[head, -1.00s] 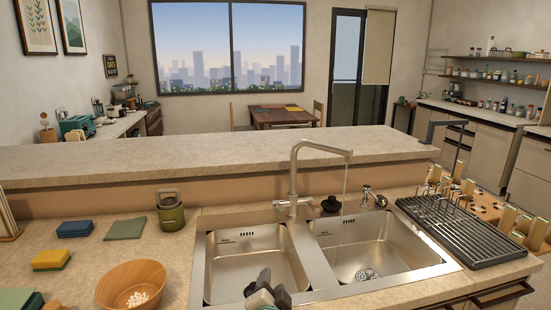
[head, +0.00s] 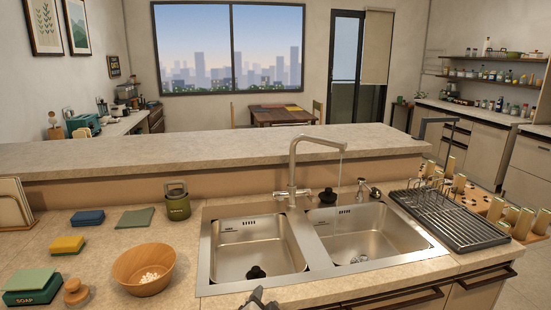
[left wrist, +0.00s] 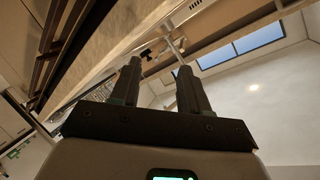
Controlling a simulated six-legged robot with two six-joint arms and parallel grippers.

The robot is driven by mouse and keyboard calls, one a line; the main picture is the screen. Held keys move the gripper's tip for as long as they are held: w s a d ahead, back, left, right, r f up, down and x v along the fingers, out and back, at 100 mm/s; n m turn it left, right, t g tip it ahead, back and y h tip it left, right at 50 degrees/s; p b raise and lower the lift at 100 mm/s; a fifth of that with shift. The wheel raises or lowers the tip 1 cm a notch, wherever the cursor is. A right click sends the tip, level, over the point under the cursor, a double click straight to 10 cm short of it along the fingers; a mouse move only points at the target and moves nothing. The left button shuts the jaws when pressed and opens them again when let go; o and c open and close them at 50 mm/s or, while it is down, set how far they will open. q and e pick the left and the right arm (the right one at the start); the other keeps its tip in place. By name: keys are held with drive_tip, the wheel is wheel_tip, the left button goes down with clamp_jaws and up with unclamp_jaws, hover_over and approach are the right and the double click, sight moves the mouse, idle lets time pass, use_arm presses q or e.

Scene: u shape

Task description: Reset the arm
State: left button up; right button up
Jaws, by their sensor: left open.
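My left gripper (head: 262,302) shows only in part at the bottom edge of the head view, in front of the double sink (head: 300,250). In the left wrist view its two dark fingers (left wrist: 160,68) stand apart, open, with nothing between them. They point up toward the counter edge and the window. The gripper touches nothing that I can see. The rest of the left arm is hidden below the head view. My right gripper is not in view.
A tap (head: 293,165) stands behind the sink, with a thin stream under its spout. A wooden bowl (head: 143,272), sponges (head: 66,244) and a green canister (head: 176,203) are on the left counter. A dish rack (head: 450,222) is at the right.

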use_arm(q)
drive_tip(key=s+a+f+n+g+h, duration=0.1)
drive_tip(key=s+a+f+n+g, duration=0.4)
drive_tip(key=f, duration=0.6)
drive_tip(key=s+a+f+n+g, duration=0.1)
drive_tip(key=s+a+f+g, duration=0.15)
drive_tip(key=s+f, duration=0.65)
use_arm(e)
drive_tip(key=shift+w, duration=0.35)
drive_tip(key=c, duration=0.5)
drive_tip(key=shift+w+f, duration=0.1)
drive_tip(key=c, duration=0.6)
use_arm(q)
drive_tip(key=s+a+f+n+g+h, duration=0.1)
drive_tip(key=s+f+n+g, duration=0.2)
drive_tip(key=s, duration=0.6)
drive_tip(key=s+a+f+n+g, duration=0.1)
drive_tip(key=s+f+n+g, duration=0.2)
drive_tip(key=s+f, duration=0.2)
drive_tip(key=s, duration=0.3)
drive_tip(key=shift+s+h, duration=0.4)
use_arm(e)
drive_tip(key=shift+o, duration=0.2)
use_arm(q)
drive_tip(key=shift+g, duration=0.25)
